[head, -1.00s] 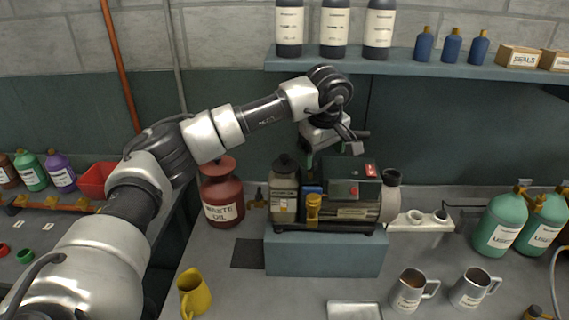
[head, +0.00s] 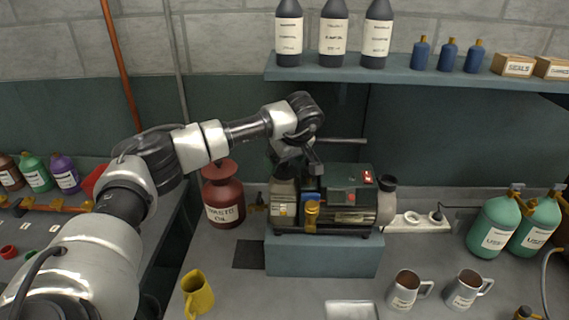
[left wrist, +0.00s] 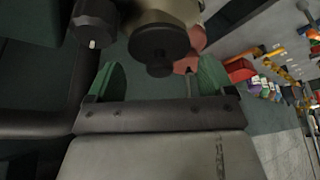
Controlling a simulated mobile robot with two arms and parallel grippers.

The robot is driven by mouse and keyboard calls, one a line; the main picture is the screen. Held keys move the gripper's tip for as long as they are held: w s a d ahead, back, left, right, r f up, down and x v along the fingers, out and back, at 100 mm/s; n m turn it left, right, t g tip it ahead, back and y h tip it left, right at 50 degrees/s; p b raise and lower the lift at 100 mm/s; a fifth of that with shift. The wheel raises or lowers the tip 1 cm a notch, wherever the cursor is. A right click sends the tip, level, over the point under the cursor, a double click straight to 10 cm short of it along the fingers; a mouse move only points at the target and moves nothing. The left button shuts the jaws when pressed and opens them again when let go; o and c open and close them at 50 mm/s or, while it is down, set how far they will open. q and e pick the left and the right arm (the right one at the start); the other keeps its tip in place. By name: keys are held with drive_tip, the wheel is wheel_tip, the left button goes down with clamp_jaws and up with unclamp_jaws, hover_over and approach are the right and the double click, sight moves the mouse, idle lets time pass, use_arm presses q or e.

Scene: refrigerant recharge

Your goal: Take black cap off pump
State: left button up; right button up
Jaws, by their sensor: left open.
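The pump (head: 350,196), with a dark green body, sits on a teal block on the bench in the middle of the head view. In the left wrist view its black round cap (left wrist: 160,40) sits on a beige body, just beyond the fingertips. My left gripper hides the cap in the head view. My left gripper (head: 298,165) is above the left end of the pump, pointing down. In the left wrist view its green-padded fingers (left wrist: 160,80) are spread and hold nothing. Whether they touch the cap cannot be told. My right gripper is in neither view.
A red waste oil can (head: 223,195) stands close left of the pump. A shelf (head: 430,76) with bottles is above and behind. A yellow jug (head: 196,294), two metal mugs (head: 404,291) and a tray (head: 352,311) are in front. Green jugs (head: 493,226) stand at the right.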

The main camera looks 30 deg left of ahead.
use_arm(q)
drive_tip(key=shift+x, duration=0.85)
drive_tip(key=shift+r, duration=0.1)
drive_tip(key=c, duration=0.7)
drive_tip(key=shift+o, duration=0.2)
drive_tip(key=shift+r, duration=0.1)
